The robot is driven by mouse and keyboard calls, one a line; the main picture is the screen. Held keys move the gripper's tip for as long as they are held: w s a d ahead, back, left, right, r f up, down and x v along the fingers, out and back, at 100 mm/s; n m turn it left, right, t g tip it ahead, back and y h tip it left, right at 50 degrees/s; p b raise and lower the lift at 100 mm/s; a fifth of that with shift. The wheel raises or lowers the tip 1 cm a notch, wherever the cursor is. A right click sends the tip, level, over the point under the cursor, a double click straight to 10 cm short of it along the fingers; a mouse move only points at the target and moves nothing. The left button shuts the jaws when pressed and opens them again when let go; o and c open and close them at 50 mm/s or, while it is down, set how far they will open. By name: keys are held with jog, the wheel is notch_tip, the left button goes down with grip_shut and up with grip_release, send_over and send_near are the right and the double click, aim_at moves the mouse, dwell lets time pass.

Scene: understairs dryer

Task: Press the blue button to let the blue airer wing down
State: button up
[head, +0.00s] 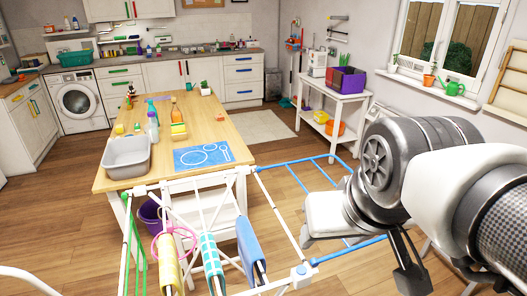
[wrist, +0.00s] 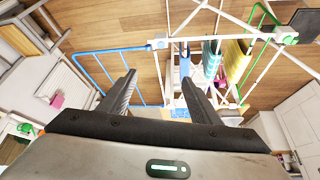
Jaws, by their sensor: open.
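The white folding airer (head: 210,182) stands at the bottom of the head view, with cloths over its rails. Its blue wing (head: 290,180) sticks out to the right, seemingly about level with the top frame. A small blue button (head: 300,270) shows on the white corner block at the near right. The wrist view shows the blue wing (wrist: 95,51) on the left and the blue corner piece (wrist: 159,43) near the middle, beyond the fingertips. My gripper (wrist: 158,78) is open and empty, with its fingers apart.
A yellow cloth (head: 167,264), a teal patterned cloth (head: 212,262) and a blue cloth (head: 250,248) hang on the airer. The green wing (head: 130,238) hangs at its left. A wooden table (head: 225,132) stands behind, and a white side table (head: 340,97) stands at the right.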

jog(key=shift+r, duration=0.25)
grip_shut()
dwell(1.6)
